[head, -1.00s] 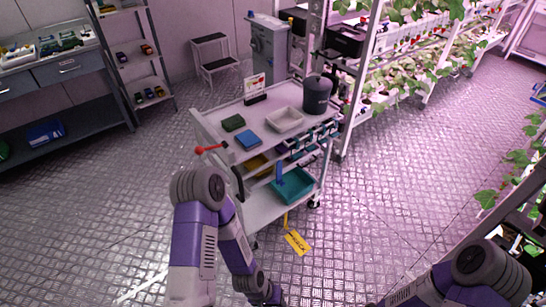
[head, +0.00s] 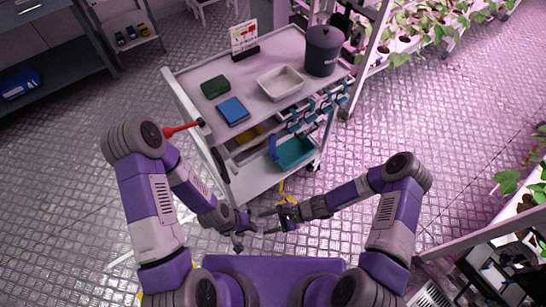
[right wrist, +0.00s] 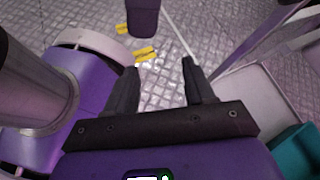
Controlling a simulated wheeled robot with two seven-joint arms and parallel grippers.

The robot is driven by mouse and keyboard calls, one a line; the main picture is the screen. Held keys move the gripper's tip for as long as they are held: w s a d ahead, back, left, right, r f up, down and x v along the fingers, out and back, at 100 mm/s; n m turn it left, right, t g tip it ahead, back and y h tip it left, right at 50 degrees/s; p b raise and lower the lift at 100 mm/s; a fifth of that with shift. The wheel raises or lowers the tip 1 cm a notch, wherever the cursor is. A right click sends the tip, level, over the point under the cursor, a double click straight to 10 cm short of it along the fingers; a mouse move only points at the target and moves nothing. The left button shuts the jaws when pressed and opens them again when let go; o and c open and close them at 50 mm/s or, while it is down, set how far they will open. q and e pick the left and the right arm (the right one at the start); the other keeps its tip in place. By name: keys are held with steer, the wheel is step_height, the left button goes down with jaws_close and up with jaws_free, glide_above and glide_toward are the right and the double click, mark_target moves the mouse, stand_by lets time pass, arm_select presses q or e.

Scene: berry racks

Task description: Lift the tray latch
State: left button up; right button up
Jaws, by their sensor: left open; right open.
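A grey cart (head: 255,80) stands ahead of me. A red-tipped lever (head: 183,129) sticks out from its left end. A teal tray (head: 295,152) with a blue upright piece (head: 273,148) sits on a lower shelf. I cannot tell which part is the tray latch. My left gripper (head: 245,238) is open and empty in front of the cart, low in the head view. My right gripper (head: 265,222) is open and empty close beside it, fingers pointing left. In the right wrist view its two fingers (right wrist: 160,70) are apart with floor between them. Neither gripper touches the cart.
On the cart top are a green block (head: 215,86), a blue box (head: 232,110), a white tray (head: 280,83), a dark bin (head: 322,50) and a sign (head: 244,38). Plant racks (head: 410,30) stand behind right.

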steer(key=w+a+m+t+y+b, duration=0.1)
steer(key=w+a+m+t+y, duration=0.15)
steer(key=w+m+t, duration=0.55)
steer(key=m+t+h+b, duration=0.1)
steer(key=m+t+h, duration=0.3)
steer(key=m+t, duration=0.4)
glide_toward(277, 160)
steer(key=x, duration=0.5)
steer(key=shift+w, duration=0.15)
steer(key=b+x, duration=0.2)
steer(key=x, duration=0.4)
steer(key=shift+f+b, duration=0.1)
steer(key=shift+b, duration=0.3)
steer(key=shift+w+a, duration=0.35)
steer(key=shift+w, duration=0.2)
jaws_close()
